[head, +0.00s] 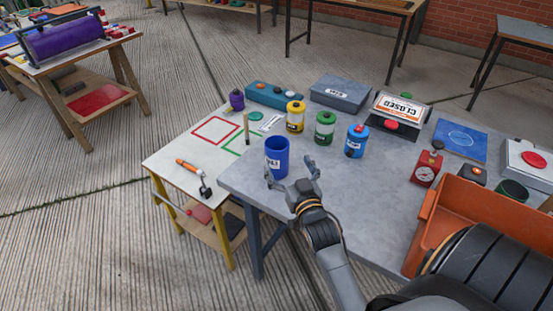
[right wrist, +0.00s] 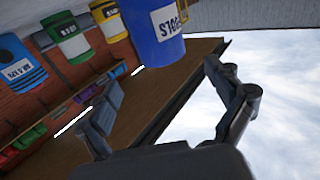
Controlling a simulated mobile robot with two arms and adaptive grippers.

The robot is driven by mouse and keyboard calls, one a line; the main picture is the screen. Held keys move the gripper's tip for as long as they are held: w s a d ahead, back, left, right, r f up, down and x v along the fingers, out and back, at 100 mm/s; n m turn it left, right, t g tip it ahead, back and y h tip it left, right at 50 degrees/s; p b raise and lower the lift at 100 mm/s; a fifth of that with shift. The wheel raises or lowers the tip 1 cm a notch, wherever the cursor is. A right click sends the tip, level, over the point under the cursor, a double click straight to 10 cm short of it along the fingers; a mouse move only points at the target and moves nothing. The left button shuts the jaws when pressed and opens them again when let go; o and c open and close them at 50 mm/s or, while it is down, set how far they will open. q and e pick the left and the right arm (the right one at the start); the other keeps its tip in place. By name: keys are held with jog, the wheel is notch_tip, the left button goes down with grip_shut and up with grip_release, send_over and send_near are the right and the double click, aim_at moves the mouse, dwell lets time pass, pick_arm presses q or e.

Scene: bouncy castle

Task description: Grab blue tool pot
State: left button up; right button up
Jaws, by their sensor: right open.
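The blue tool pot (head: 277,148), an open blue cup with a white label, stands upright near the front left corner of the grey table (head: 245,188). My right gripper (head: 291,178) is open, with its fingers spread just in front of the pot. No contact with the pot is clear. In the right wrist view the blue pot (right wrist: 152,32) shows large at the top, beyond the open fingers of the right gripper (right wrist: 160,85), and nothing is between them. My left gripper is not in view.
Yellow (head: 295,117), green (head: 325,129) and blue (head: 356,141) lidded pots stand behind and to the right. An orange bin (head: 470,220) is at the right. A lower white table (head: 165,160) with an orange-handled tool (head: 190,168) adjoins at the left.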

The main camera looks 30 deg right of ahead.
aim_at(282, 153)
jog(key=x, duration=0.3)
jog(key=shift+f, duration=0.1)
jog(key=shift+w+d, duration=0.1)
jog(key=shift+w, duration=0.2)
jog(key=shift+w+d, duration=0.1)
jog(key=shift+w, duration=0.35)
jog(key=x, duration=0.3)
jog(key=shift+w+f+p, duration=0.25)
jog(key=shift+w+p, duration=0.1)
jog(key=shift+w+d, duration=0.15)
jog(key=shift+w, duration=0.15)
jog(key=c, duration=1.8)
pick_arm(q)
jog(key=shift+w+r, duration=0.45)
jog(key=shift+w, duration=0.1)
pick_arm(e)
jog(key=shift+c, duration=0.7)
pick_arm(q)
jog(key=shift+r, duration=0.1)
pick_arm(e)
jog(key=shift+r, duration=0.1)
